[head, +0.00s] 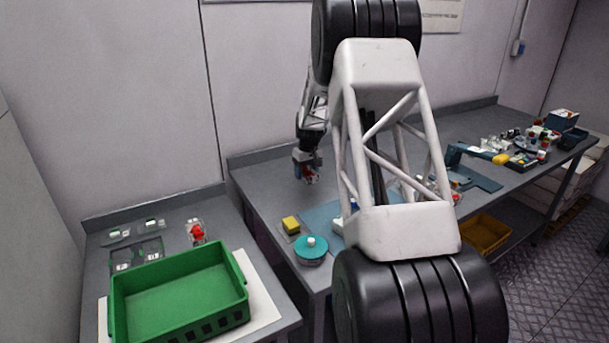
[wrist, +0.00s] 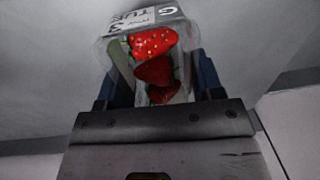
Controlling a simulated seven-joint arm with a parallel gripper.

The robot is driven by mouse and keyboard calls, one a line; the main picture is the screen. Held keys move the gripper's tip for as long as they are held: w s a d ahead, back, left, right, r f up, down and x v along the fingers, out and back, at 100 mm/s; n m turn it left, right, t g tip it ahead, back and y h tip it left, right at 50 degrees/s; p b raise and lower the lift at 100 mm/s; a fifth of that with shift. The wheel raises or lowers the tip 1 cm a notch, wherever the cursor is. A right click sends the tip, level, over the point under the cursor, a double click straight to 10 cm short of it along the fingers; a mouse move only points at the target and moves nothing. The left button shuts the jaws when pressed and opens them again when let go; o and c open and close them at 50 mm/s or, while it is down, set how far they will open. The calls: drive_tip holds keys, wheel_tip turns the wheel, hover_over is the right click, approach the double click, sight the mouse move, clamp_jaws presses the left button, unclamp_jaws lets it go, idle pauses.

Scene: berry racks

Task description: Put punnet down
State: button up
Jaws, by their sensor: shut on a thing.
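My gripper (head: 309,172) is shut on a clear punnet (wrist: 118,50) of red strawberries (wrist: 153,70). In the wrist view the punnet sits between the two blue fingers, with a printed label on its upper end. In the head view the gripper hangs over the back left part of the grey bench (head: 262,188), and only a bit of red shows at its tip. I cannot tell whether the punnet touches the bench. Another punnet with red berries (head: 197,232) stands on the left table, behind the green crate (head: 180,258).
Several empty trays (head: 122,262) lie on the left table. A yellow sponge (head: 291,224) and a teal round container (head: 311,250) stand near the bench's front left. Tools and small boxes crowd the bench's right end. The bench around the gripper looks clear.

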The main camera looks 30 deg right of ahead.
sight(304, 173)
drive_tip(key=shift+w+d+f, duration=0.1)
drive_tip(key=shift+w+d, duration=0.2)
drive_tip(key=shift+w, duration=0.5)
drive_tip(key=shift+w+d+f, duration=0.1)
drive_tip(key=shift+w+d, duration=0.25)
drive_tip(key=shift+w, duration=0.4)
drive_tip(key=shift+w+d, duration=0.3)
drive_tip(key=shift+w, duration=0.5)
drive_tip(key=shift+f, duration=0.1)
drive_tip(key=shift+f, duration=1.7)
drive_tip(key=shift+f, duration=0.1)
drive_tip(key=o, duration=1)
drive_tip(key=shift+c, duration=0.2)
wheel_tip(304, 173, up, 12)
drive_tip(key=shift+d, duration=0.4)
